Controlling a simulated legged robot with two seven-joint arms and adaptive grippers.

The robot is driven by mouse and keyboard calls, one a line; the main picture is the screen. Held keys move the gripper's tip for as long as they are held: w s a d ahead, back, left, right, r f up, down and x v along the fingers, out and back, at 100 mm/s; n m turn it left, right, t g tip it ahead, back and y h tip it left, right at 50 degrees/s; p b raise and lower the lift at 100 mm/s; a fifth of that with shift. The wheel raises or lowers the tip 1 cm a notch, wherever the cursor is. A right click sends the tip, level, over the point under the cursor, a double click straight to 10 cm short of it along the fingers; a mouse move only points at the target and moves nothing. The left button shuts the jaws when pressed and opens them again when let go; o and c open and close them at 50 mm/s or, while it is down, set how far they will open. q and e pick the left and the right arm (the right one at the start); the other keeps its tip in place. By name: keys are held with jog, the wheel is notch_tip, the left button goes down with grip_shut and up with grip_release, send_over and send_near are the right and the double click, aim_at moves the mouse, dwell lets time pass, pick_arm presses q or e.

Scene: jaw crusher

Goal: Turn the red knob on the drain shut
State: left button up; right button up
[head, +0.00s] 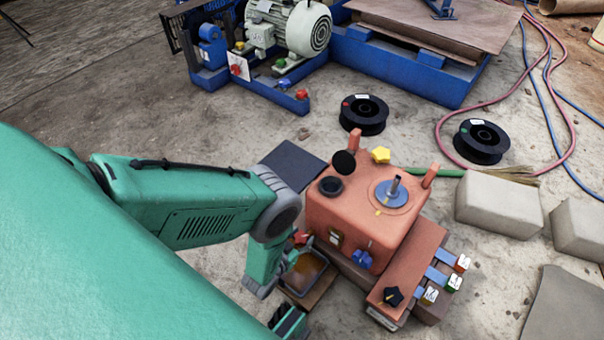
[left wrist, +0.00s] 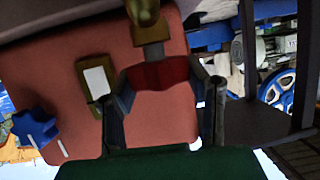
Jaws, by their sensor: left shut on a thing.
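The red knob (head: 300,238) is on the drain at the lower left side of the orange-red housing (head: 352,215). In the left wrist view the red knob (left wrist: 160,73) sits between the two dark fingers of my left gripper (left wrist: 168,88), in front of a brass fitting (left wrist: 150,40). My left gripper (head: 289,257) is shut on the knob, with a finger on each side of it. In the head view my arm partly hides the knob and the fingers.
A tray with brownish liquid (head: 304,274) stands below the drain. A blue knob (head: 361,258) is on the housing's front, also close by in the left wrist view (left wrist: 36,127). A black knob (head: 393,296) and coloured tags are at right. Concrete blocks (head: 500,203) lie further right.

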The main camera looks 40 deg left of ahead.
pick_arm(q)
jog(key=shift+s+a+f+m+h, duration=0.1)
jog(key=shift+a+f+m+h, duration=0.1)
jog(key=shift+m+h, duration=0.1)
jog(key=m+h, duration=0.1)
jog(key=h, duration=0.1)
jog(key=m+h, duration=0.1)
jog(key=shift+d+m+g, duration=0.25)
jog(key=shift+m+g, duration=0.05)
jog(key=m+h, duration=0.1)
jog(key=m+g+h, duration=0.1)
jog(key=m+h, duration=0.1)
jog(key=m+g+h, duration=0.1)
jog(key=shift+a+m+h, duration=0.3)
jog(key=shift+h, duration=0.1)
jog(key=shift+m+g+h, duration=1.6)
jog(key=shift+m+g, duration=0.3)
jog(key=shift+m, duration=0.1)
jog(key=o, duration=1.2)
jog(key=shift+c, duration=0.2)
